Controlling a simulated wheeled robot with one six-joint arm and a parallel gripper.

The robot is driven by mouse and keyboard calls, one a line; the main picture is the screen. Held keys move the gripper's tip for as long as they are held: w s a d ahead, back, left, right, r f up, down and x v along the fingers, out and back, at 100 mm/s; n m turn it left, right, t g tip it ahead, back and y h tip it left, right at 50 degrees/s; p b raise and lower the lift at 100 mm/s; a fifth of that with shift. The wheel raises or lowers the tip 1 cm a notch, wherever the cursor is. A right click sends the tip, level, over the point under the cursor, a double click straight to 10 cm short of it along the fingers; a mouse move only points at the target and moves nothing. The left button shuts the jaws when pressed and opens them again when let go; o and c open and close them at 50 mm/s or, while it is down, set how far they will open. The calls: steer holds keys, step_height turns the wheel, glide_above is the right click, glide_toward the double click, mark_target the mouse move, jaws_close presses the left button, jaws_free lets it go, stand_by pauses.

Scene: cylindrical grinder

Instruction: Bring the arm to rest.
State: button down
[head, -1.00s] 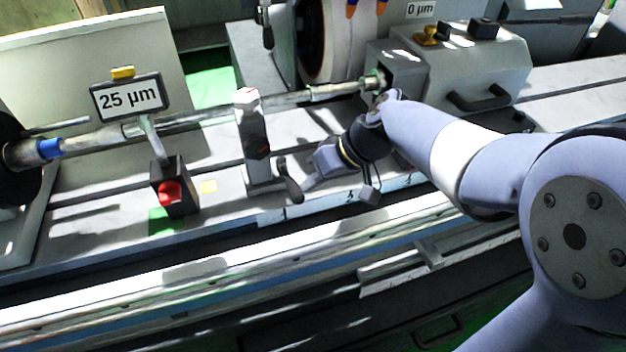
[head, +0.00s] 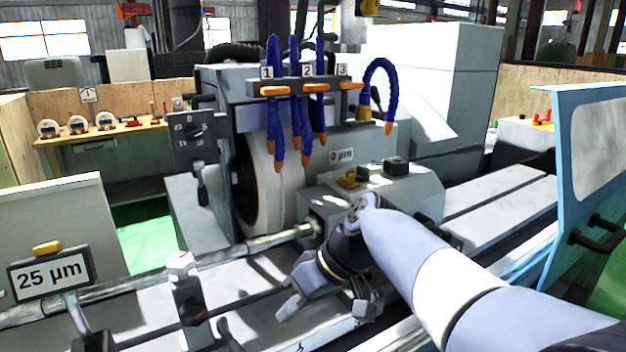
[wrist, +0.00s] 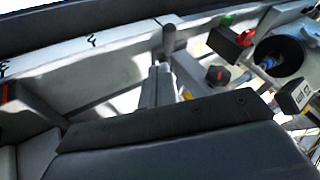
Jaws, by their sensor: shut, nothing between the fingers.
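My arm reaches in from the lower right of the head view. My gripper (head: 291,303) is at its end, pointing down and left. It is shut and empty, over the front of the grinder table, just in front of the grey headstock block (head: 398,190). It looks apart from the long workpiece shaft (head: 262,241), which runs behind it.
A steady rest (head: 186,290) and a gauge reading 25 µm (head: 50,274) stand left of my gripper. The grinding wheel (head: 262,185) and blue coolant hoses (head: 296,95) are behind. A blue-framed guard door (head: 571,190) stands at the right.

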steer(key=x, duration=1)
steer(key=shift+s, duration=0.15)
steer(key=shift+s+a+r, duration=0.1)
